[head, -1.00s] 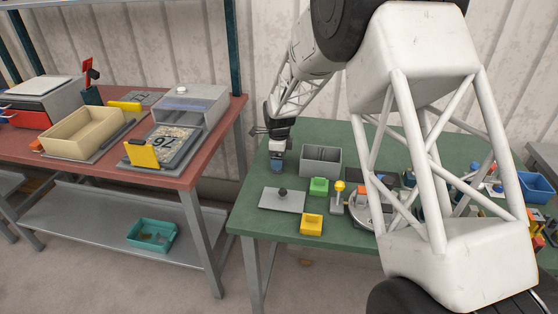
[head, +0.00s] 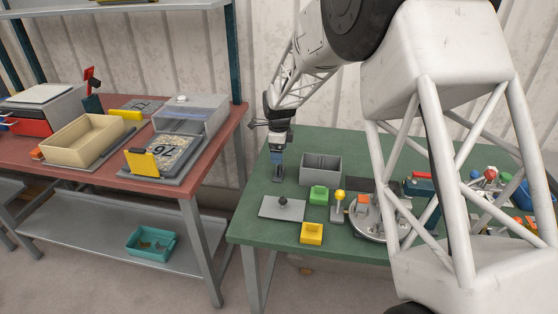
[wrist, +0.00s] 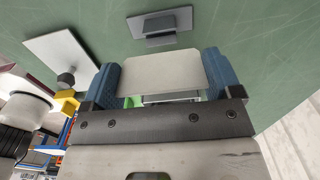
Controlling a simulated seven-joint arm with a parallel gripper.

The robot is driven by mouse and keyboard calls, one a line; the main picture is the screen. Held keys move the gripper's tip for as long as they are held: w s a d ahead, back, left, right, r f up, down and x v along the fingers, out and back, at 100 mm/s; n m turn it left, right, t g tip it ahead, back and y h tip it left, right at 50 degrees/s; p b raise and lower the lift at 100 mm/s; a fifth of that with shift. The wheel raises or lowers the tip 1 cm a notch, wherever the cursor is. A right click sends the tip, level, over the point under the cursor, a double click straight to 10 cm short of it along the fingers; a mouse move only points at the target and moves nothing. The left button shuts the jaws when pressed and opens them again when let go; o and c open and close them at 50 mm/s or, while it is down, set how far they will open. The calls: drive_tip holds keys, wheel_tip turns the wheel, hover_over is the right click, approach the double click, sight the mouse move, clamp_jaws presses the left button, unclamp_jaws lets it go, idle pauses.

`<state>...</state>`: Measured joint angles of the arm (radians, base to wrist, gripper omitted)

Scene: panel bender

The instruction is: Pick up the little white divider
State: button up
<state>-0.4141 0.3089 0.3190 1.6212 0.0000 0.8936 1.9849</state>
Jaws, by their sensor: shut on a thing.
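The little white divider (wrist: 160,74) is a thin pale plate with rounded corners. In the wrist view it sits between the two blue fingers of my gripper (wrist: 160,64), which are shut on its side edges. In the head view my gripper (head: 277,158) hangs at the back left of the green table, above a small grey holder (head: 278,175). That holder, a flat plate with a raised block, also shows in the wrist view (wrist: 175,39), apart from the divider there. The divider is too small to make out in the head view.
Right of my gripper stands a grey open box (head: 321,169). Nearer are a grey plate with a black knob (head: 283,208), a green block (head: 319,194), a yellow block (head: 312,233) and a yellow-knobbed lever (head: 339,197). A red-topped bench (head: 190,180) stands left.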

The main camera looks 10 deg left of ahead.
drive_tip(key=shift+r, duration=1.75)
drive_tip(key=d+f, duration=0.1)
drive_tip(key=d, duration=1.4)
drive_tip(key=shift+f, duration=0.15)
